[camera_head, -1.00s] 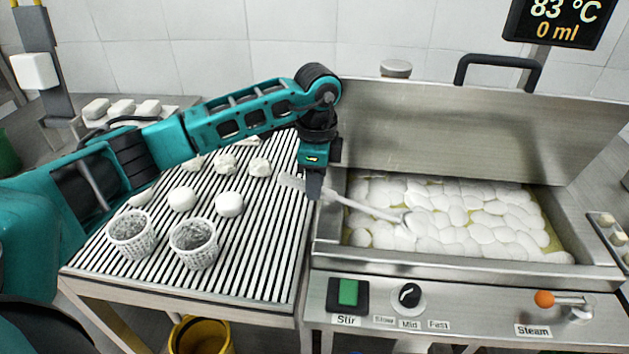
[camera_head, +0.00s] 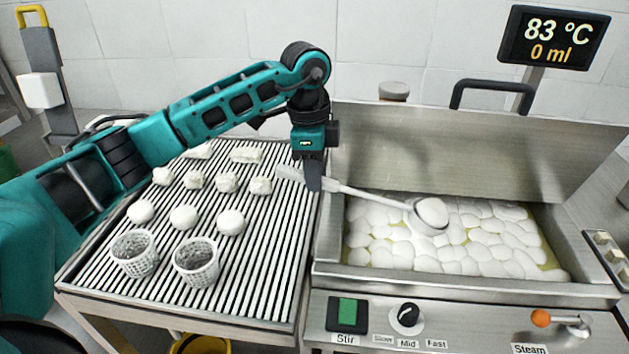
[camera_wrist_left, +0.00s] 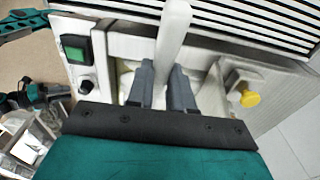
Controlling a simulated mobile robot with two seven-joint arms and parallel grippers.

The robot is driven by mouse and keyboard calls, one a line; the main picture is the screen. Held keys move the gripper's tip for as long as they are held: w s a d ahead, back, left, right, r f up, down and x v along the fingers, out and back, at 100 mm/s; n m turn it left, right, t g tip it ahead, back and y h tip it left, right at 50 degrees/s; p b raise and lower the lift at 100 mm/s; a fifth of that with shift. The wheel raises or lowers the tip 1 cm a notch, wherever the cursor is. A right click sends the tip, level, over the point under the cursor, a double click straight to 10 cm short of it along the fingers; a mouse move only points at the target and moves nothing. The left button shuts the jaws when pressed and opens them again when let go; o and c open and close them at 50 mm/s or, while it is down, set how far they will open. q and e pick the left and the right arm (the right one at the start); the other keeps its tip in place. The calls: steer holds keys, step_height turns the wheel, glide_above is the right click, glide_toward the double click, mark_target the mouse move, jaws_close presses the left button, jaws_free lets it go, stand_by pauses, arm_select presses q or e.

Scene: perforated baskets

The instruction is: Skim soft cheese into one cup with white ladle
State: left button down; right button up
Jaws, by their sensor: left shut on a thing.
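My left gripper (camera_head: 313,186) is shut on the handle of the white ladle (camera_head: 365,200), above the vat's left edge. In the left wrist view the gripper (camera_wrist_left: 163,85) has the pale handle (camera_wrist_left: 173,35) between its fingers. The ladle's bowl is over the vat and holds a rounded white lump of soft cheese (camera_head: 432,211). The vat (camera_head: 480,286) is full of white lumps in yellowish liquid. Two white perforated cups (camera_head: 134,254) (camera_head: 196,263) stand at the front of the slatted table. My right gripper is not in view.
The slatted table (camera_head: 262,265) carries several white cheese lumps (camera_head: 184,217) behind the cups. The vat's front panel has a green Stir button (camera_head: 347,311), a black knob (camera_head: 407,315) and an orange-tipped Steam lever (camera_head: 541,317). A display (camera_head: 553,37) reads 83 °C, 0 ml.

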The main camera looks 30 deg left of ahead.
arm_select(q)
steer(key=shift+t+h, duration=0.3)
steer(key=shift+h, duration=0.2)
steer(key=shift+r, duration=4.1)
